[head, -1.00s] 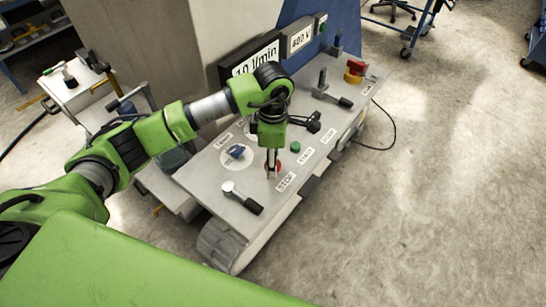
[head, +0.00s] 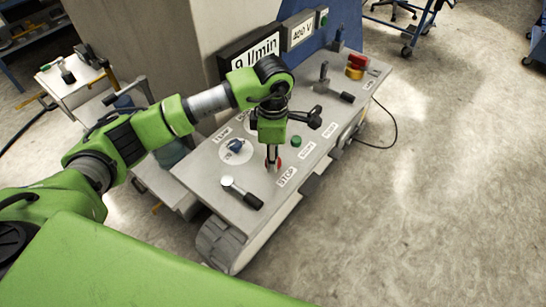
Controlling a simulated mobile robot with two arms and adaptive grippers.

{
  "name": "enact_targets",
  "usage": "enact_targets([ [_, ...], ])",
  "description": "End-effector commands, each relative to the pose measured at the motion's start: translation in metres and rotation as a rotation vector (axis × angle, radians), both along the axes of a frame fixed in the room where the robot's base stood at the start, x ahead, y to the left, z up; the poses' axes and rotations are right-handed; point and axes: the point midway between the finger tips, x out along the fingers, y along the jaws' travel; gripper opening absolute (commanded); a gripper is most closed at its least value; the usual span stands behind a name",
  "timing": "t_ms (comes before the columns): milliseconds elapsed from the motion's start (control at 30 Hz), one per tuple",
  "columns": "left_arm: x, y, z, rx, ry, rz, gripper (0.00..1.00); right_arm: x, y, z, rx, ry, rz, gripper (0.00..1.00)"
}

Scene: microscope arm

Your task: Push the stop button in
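The red stop button (head: 279,164) sits on the grey control panel beside the STOP label (head: 287,177). It is partly hidden by my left gripper (head: 271,167), which points straight down at it with its thin fingers close together and nothing held. I cannot tell whether the fingertips touch the button or how far in it is. The green start button (head: 296,141) is just behind it, by the START label (head: 307,151). My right gripper is not in view.
The panel also carries a lever (head: 242,193) in front, a blue knob (head: 236,146), another lever (head: 338,92) and a red-and-yellow switch (head: 356,66). A display (head: 255,53) reading 9 l/min stands behind. The floor to the right is mostly clear.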

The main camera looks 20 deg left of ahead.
Motion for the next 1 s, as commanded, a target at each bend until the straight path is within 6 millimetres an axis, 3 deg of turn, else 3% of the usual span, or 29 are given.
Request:
enact_targets([
  [133, -0.003, -0.001, -0.004, 0.000, 0.009, -0.001, 0.00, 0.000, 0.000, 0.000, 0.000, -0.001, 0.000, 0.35],
  [167, -0.003, -0.001, -0.004, 0.000, 0.010, -0.001, 0.38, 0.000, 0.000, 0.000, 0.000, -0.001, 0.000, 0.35],
  [200, -0.003, -0.001, -0.004, 0.001, 0.010, -0.001, 0.48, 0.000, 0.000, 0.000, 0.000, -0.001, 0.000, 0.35],
  [633, -0.001, 0.000, 0.005, -0.001, 0.004, 0.000, 0.48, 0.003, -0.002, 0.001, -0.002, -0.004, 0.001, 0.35],
  [767, 0.000, 0.000, 0.024, 0.000, 0.002, -0.001, 0.48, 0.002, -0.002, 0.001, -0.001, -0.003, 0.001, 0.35],
  [1000, 0.000, 0.000, 0.076, 0.000, 0.003, -0.001, 0.48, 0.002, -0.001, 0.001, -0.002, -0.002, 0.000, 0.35],
])
